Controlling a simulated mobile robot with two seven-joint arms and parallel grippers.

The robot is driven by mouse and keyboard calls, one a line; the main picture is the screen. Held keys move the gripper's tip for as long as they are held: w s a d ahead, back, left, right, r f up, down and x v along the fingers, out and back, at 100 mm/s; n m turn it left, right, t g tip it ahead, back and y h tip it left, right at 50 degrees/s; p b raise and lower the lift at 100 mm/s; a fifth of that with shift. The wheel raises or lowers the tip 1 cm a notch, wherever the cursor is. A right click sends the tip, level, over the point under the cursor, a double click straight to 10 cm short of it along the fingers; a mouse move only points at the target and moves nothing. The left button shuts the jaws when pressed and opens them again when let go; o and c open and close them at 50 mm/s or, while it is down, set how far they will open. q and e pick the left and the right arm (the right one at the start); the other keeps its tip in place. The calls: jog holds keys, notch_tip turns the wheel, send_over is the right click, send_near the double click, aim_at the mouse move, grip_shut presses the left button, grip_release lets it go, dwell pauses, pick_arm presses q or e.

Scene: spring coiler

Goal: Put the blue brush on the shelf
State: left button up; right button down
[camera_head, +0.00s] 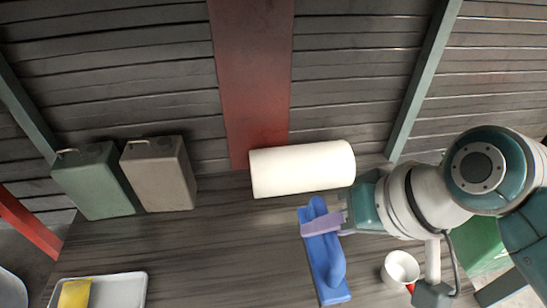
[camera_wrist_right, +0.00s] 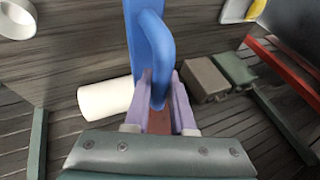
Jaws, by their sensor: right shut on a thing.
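The blue brush (camera_head: 325,260) is in front of the white roll in the head view, held in my right gripper (camera_head: 327,222). The purple fingers are shut across the brush's raised handle near its far end. In the right wrist view the brush (camera_wrist_right: 150,45) runs up from between the fingers (camera_wrist_right: 160,92), its handle facing the camera. I cannot tell whether the brush touches the wooden surface (camera_head: 215,250) below it. No separate shelf can be clearly made out. My left gripper is not in view.
A white roll (camera_head: 300,168) lies behind the brush. Green (camera_head: 95,182) and brown (camera_head: 160,175) canisters stand at the back left. A white tray (camera_head: 120,290) with a yellow thing (camera_head: 74,293) is at front left. A white cup (camera_head: 400,268) is right of the brush. The surface's middle left is clear.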

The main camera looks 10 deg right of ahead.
notch_tip(320, 180, down, 17)
jog(key=b, duration=1.1)
jog(key=shift+s+b, duration=0.15)
jog(key=shift+b, duration=0.2)
jog(key=shift+r, duration=0.1)
jog(key=shift+f, duration=0.2)
jog(key=c, duration=0.8)
grip_release()
jog(key=shift+o, duration=0.2)
